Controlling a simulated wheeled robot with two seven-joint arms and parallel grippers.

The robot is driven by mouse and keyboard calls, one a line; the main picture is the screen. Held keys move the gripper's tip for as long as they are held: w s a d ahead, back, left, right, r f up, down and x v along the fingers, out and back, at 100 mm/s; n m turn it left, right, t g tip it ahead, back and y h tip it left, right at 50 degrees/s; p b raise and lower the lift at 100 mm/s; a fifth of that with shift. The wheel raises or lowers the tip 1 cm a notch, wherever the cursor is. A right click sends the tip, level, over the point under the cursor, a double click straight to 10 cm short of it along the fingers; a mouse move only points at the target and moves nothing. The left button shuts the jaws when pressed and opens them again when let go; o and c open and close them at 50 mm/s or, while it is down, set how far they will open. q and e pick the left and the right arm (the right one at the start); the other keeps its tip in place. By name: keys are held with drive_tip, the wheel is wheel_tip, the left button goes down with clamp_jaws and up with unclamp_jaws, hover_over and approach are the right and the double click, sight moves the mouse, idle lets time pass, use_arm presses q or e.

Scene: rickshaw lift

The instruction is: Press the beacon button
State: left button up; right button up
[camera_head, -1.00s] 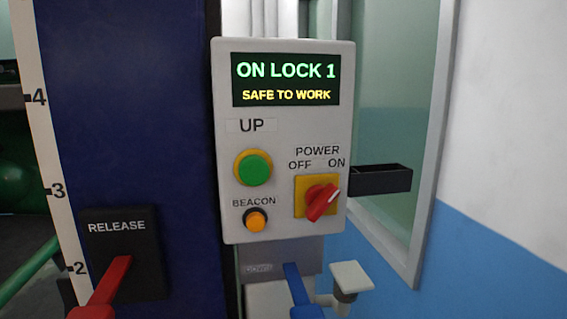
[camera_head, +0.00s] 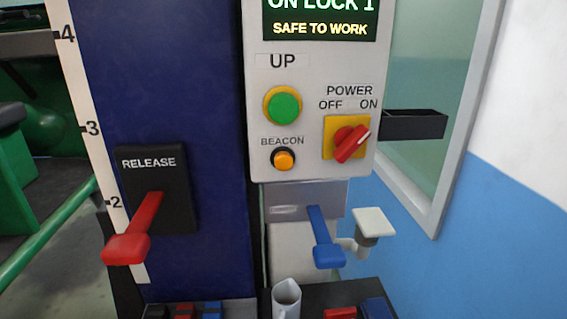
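The beacon button (camera_head: 284,159) is a small orange push button in a dark ring, under the label BEACON. It sits at the lower left of the grey control panel (camera_head: 310,100). The green UP button (camera_head: 284,105) is above it and the red power switch (camera_head: 351,143) is to its right, its pointer turned towards ON. The panel's display (camera_head: 320,22) reads ON LOCK 1, SAFE TO WORK, its top cut off by the frame. Neither gripper shows in the head view, and nothing covers the beacon button.
A red release lever (camera_head: 140,230) sticks out from the blue column (camera_head: 210,60) on the left. A blue lever (camera_head: 326,245) and a pale pad (camera_head: 374,222) are below the panel. A grey mug-like container (camera_head: 287,299) stands on a dark surface at the bottom. A black bin (camera_head: 413,125) is right of the panel.

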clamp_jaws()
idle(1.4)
